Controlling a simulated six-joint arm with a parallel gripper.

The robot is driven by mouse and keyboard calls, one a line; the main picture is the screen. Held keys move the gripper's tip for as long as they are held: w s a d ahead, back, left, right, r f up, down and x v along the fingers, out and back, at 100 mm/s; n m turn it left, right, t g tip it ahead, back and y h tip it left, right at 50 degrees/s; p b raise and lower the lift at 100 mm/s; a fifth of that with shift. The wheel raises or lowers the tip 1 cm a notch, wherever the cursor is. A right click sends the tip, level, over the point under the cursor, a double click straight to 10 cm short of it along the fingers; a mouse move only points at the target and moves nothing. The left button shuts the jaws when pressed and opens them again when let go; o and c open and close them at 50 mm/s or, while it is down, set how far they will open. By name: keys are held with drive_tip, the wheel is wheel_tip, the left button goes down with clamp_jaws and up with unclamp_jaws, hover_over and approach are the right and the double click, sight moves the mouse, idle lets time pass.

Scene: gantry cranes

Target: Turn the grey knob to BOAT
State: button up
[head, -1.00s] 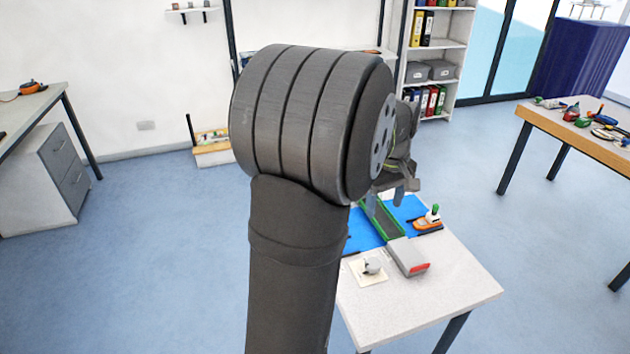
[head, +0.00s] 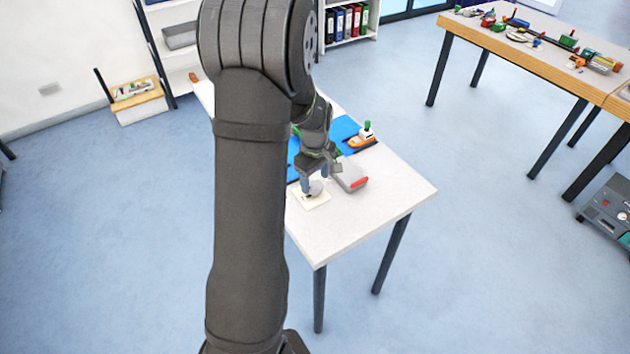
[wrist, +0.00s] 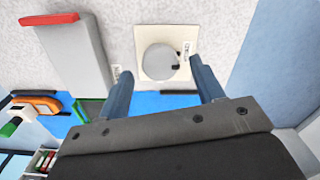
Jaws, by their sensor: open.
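The grey knob (wrist: 160,61) sits on a cream square plate (wrist: 146,32) on the white table. In the head view the knob (head: 316,187) shows just below my gripper (head: 315,186). My gripper (wrist: 161,82) is open, with its blue-grey fingers apart. The fingertips appear at either side of the knob's lower edge in the wrist view; I cannot tell whether they touch it.
A grey box with a red end (head: 350,178) stands close beside the plate. An orange and white toy boat (head: 362,138) stands on the blue mat (head: 343,128) farther back. The table's front part (head: 345,225) is clear.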

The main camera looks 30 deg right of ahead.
drive_tip(key=shift+f, duration=0.8)
drive_tip(key=shift+c, duration=0.4)
drive_tip(key=c, duration=0.9)
